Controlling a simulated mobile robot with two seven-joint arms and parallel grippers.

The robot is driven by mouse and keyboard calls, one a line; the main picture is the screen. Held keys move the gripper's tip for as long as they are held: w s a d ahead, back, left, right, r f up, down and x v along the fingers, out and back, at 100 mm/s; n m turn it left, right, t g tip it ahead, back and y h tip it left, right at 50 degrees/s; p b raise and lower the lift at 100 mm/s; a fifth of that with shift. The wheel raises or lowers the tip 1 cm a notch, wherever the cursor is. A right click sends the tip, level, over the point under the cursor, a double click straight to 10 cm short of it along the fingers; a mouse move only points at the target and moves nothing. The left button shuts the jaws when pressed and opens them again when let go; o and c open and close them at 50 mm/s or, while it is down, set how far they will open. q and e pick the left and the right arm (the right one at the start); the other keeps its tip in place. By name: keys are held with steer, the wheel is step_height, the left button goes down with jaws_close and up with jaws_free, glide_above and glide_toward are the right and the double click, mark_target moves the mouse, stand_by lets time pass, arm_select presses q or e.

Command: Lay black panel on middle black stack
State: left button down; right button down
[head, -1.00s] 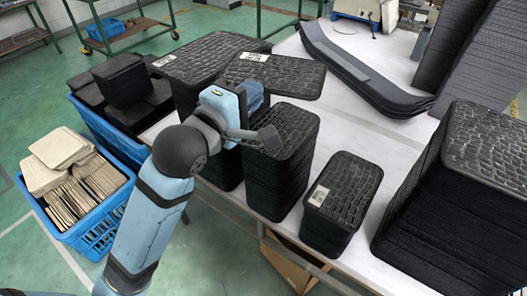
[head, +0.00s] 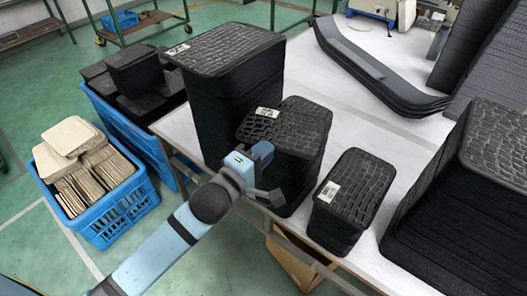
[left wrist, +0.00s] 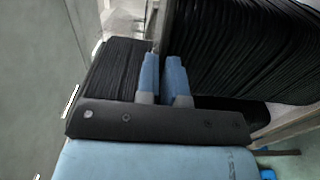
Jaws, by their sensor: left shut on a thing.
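A black panel (head: 290,120) with a cobbled surface and a white label lies over the top of the middle black stack (head: 297,180), roughly lined up with it. I cannot tell whether it rests on the stack or hovers slightly above it. My left gripper (head: 262,156) is at the panel's near left edge and shut on it. In the left wrist view the two blue fingers (left wrist: 164,78) are close together between dark ribbed stack sides; the panel's grip is hard to make out there. My right gripper is not in view.
A taller black stack (head: 225,48) stands behind left, close to the middle one. A low labelled stack (head: 352,185) and a large stack (head: 500,150) stand to the right. Blue crates (head: 112,215) are on the left. The white table (head: 400,140) is bare between the stacks.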

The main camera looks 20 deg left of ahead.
arm_select(q)
steer(key=c, duration=1.7)
jaws_free()
steer(key=shift+f, duration=0.15)
steer(key=o, duration=0.4)
steer(key=shift+o, duration=0.2)
